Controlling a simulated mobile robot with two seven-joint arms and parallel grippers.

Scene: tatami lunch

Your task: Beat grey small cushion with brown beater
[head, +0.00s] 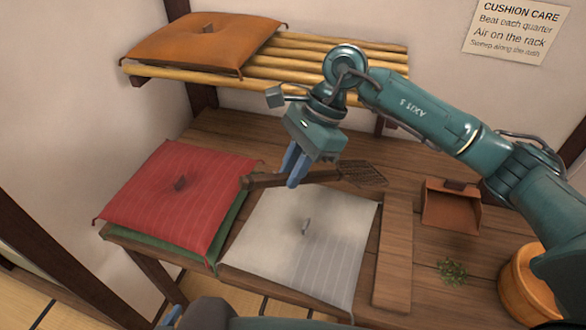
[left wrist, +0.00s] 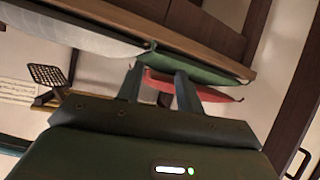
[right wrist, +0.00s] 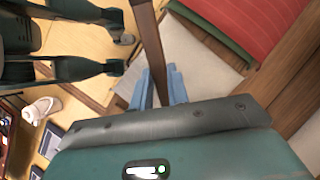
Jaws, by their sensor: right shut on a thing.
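The grey small cushion (head: 285,232) lies flat on the wooden bench, with a small tuft at its middle. My right gripper (head: 293,172) is shut on the handle of the brown beater (head: 362,174) above the cushion's far edge. The beater's lattice head points right, clear of the cushion's middle. The handle (right wrist: 150,45) runs between the blue fingers in the right wrist view. My left gripper (left wrist: 158,85) is low by the bench's front edge, its fingers apart and empty. The beater's head (left wrist: 47,75) also shows in the left wrist view.
A red cushion (head: 170,195) lies on a green one (head: 232,228) at the left. An orange cushion (head: 200,42) is on the bamboo rack (head: 330,52). A brown dustpan (head: 450,207), green leaf debris (head: 452,270) and a wooden tub (head: 522,285) are at the right.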

